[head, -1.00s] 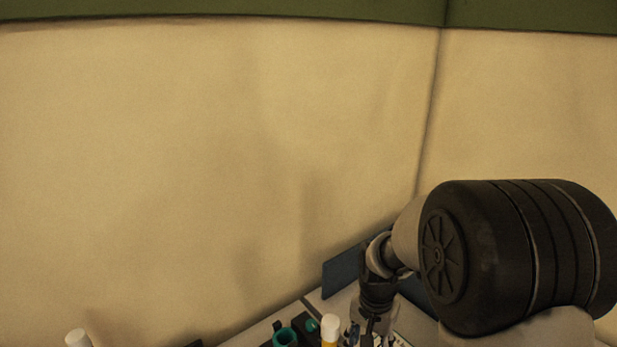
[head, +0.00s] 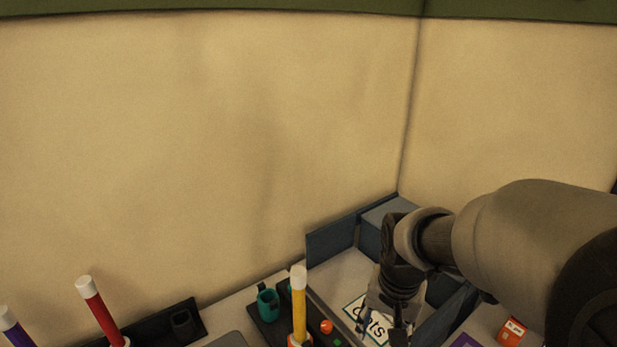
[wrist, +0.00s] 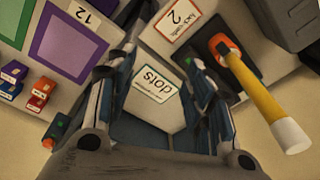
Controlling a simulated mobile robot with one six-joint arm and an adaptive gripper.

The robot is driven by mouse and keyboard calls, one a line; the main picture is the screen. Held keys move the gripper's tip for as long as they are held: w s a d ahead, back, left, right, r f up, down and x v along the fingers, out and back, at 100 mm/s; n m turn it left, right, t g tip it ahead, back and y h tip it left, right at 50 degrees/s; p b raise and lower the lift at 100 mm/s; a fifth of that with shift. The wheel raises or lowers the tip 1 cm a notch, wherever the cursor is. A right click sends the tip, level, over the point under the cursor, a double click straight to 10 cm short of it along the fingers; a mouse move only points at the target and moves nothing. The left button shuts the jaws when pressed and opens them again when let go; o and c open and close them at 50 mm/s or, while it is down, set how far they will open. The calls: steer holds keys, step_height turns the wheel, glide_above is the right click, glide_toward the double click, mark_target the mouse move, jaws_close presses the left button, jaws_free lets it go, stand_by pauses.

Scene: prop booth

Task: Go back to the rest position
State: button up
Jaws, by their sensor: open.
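My gripper (head: 385,325) hangs at the lower right of the head view, above a blue-walled bin (head: 335,240) with a card reading "dots" (head: 367,322). In the wrist view my gripper (wrist: 165,75) has its two fingers spread wide apart. Nothing shows between them but the bin floor and the dots card (wrist: 153,83) below. My arm comes in from the right and hides part of the bin.
A yellow stick with a white cap (head: 299,310) stands upright close left of the bin, near a teal cup (head: 267,303). A red stick (head: 98,312) and a purple stick (head: 14,330) stand farther left. An orange box (head: 512,331) lies right. Cream walls rise behind.

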steer(key=s+r+n+t, duration=0.1)
steer(key=s+r, duration=0.3)
steer(key=s, duration=0.4)
steer(key=s+r+n+t, duration=0.2)
steer(key=s+r+n, duration=0.2)
steer(key=s, duration=0.4)
steer(key=shift+s+r, duration=0.2)
steer(key=shift+r, duration=0.35)
steer(key=shift+c, duration=0.5)
